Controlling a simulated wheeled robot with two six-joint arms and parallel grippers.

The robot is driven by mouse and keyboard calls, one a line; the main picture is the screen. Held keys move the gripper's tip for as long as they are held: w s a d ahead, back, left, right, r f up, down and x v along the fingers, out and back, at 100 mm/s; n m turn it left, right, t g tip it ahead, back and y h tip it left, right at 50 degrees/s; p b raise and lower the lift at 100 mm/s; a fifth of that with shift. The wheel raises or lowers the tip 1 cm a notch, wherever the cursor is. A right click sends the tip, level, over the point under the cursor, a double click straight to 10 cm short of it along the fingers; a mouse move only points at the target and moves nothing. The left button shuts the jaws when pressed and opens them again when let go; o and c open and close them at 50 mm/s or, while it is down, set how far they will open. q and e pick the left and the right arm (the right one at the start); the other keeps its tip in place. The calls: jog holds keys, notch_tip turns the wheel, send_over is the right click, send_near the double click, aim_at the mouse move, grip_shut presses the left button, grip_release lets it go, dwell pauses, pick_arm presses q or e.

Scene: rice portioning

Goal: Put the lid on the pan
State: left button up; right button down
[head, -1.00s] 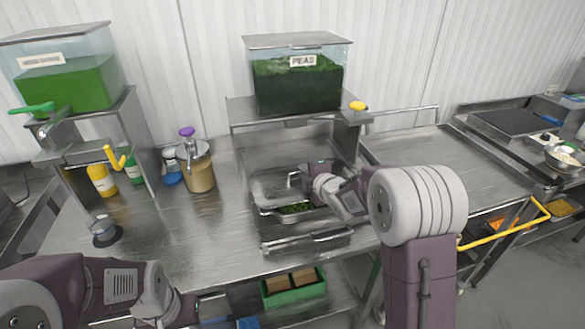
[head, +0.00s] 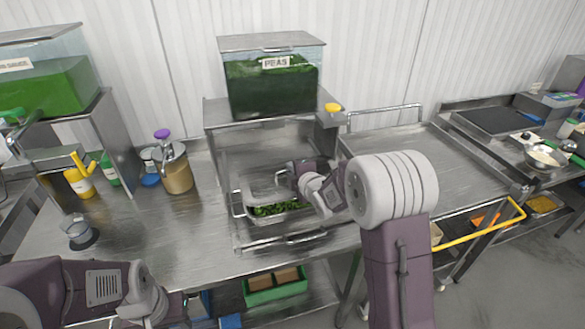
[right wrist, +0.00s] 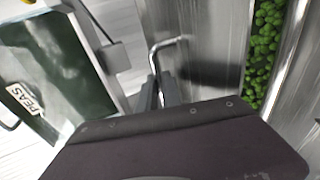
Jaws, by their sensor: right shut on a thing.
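The steel pan (head: 238,209) with green peas sits on the steel counter below the peas dispenser. My right gripper (head: 284,173) is above the back of the pan and is shut on the handle of the steel lid (head: 263,188). In the right wrist view the fingers (right wrist: 160,92) close on the bent handle, and the lid (right wrist: 212,40) is a flat steel sheet. A strip of peas (right wrist: 265,45) shows past the lid's edge, so the pan is partly uncovered. My left arm shows at the lower left, but its fingers are out of frame.
The peas dispenser (head: 272,83) stands on a steel stand behind the pan. A second green dispenser (head: 50,88), bottles and a pump jar (head: 177,170) stand to the left. Bare counter (head: 405,160) lies to the right of the pan.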

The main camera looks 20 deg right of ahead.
jog(key=shift+f+b, duration=1.05)
jog(key=shift+f, duration=1.1)
jog(key=shift+f+b, duration=0.25)
jog(key=shift+b, duration=0.25)
jog(key=c, duration=1.5)
grip_release()
jog(key=shift+o, duration=0.2)
jog(key=shift+s, duration=0.1)
jog(key=shift+s, duration=0.1)
jog(key=b+v, duration=0.1)
jog(key=v, duration=0.8)
jog(key=shift+a+r, duration=0.1)
